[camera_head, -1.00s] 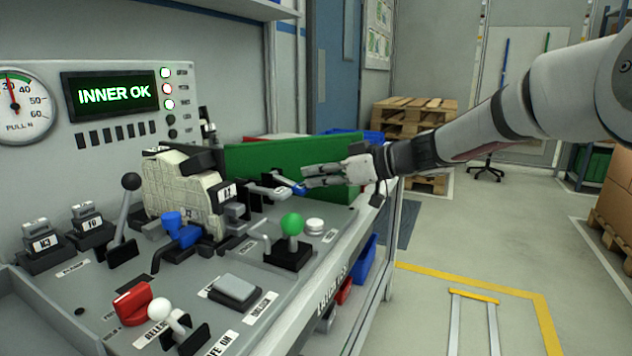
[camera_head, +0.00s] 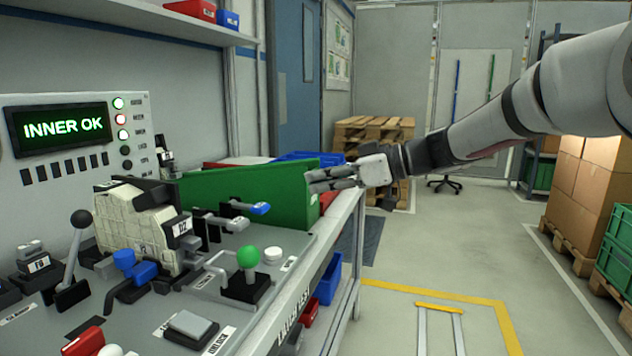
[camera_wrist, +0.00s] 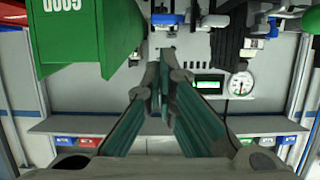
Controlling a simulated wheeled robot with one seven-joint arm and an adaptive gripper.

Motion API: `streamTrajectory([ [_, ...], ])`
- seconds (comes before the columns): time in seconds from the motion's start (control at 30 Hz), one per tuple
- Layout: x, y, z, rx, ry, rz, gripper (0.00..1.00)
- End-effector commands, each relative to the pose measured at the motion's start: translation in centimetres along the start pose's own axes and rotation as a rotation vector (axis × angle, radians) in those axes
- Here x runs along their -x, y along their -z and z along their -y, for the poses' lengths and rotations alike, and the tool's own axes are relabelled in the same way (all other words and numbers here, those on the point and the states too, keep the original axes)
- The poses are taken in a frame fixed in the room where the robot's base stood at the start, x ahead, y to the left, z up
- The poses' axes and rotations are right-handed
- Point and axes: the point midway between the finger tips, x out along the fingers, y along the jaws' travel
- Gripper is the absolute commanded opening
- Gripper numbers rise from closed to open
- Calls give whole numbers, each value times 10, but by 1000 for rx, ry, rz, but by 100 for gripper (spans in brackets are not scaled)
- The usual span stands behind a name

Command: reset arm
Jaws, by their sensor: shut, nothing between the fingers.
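My gripper (camera_head: 333,179) is at the end of my arm, which reaches in from the right in the head view.
The bench (camera_head: 225,300) carries a green-knobbed lever (camera_head: 248,258), a black-knobbed lever (camera_head: 81,218) and a display (camera_head: 60,129) reading "INNER OK". Wooden pallets (camera_head: 372,130) stand behind. Boxes (camera_head: 595,185) stand at right. The floor (camera_head: 450,245) between is clear.

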Motion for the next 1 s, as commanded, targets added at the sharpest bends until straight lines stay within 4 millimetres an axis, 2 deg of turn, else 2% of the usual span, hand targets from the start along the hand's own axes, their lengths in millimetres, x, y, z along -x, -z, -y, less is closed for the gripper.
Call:
streamTrajectory([
  [0.4,0,0,0,-1,0,0,0],
  [0.47,0,0,4,-5,3,8,0],
  [0.53,1,-2,15,-23,15,37,0],
  [0.67,8,-13,62,-110,49,167,0],
  [0.77,23,-30,111,-217,57,316,0],
  [0.8,31,-38,131,-264,52,378,0],
  [1.0,84,-86,218,-501,-58,662,0],
])
